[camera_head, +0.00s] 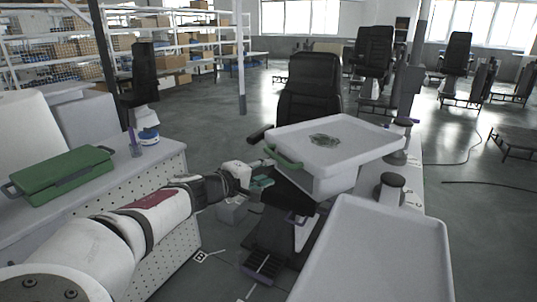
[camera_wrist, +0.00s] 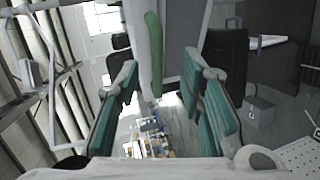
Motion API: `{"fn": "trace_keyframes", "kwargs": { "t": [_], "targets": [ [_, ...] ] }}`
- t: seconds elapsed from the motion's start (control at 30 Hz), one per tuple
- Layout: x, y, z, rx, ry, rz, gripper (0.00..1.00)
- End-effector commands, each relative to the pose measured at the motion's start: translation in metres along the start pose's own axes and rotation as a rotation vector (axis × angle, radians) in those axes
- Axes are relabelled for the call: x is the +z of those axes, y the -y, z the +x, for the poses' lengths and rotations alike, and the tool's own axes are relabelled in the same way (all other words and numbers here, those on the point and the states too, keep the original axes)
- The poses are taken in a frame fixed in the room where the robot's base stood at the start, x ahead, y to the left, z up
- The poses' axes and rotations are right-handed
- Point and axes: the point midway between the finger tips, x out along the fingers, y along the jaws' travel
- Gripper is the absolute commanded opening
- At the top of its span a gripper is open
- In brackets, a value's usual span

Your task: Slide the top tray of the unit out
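The unit (camera_head: 322,184) is a white box on a dark stand, right of my arm. Its top tray (camera_head: 372,143) is a shallow white tray with a raised rim and a dark patterned patch inside. A green handle (camera_head: 284,158) sits on the tray's left edge. My gripper (camera_head: 264,174) is just left of and slightly below this handle. In the wrist view, my gripper (camera_wrist: 168,78) has its two teal-padded fingers wide apart with nothing held. The green handle (camera_wrist: 153,52) runs upright at and beyond the fingertips, closer to the left finger. I see no contact.
A green case (camera_head: 62,175) lies on a white perforated bench (camera_head: 150,186) at left. A large empty white tray (camera_head: 372,252) is at front right. A black chair (camera_head: 312,90) stands behind the unit. Shelves with boxes line the back left. Floor beyond the bench is open.

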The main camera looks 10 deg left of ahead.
Motion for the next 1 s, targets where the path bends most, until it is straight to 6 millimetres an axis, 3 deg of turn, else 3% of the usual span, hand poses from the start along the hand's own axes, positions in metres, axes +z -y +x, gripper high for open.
{"fn": "trace_keyframes", "kwargs": {
  "t": [0.13, 0.27, 0.8, 1.0],
  "targets": [
    [-0.021, 0.001, -0.017, 0.051, -0.054, -0.029, 0.35],
    [-0.024, 0.001, -0.012, 0.056, -0.061, -0.032, 0.35],
    [-0.029, -0.004, 0.085, 0.053, -0.057, -0.031, 0.35],
    [-0.031, -0.004, 0.11, 0.053, -0.059, -0.031, 0.35]
  ]
}}
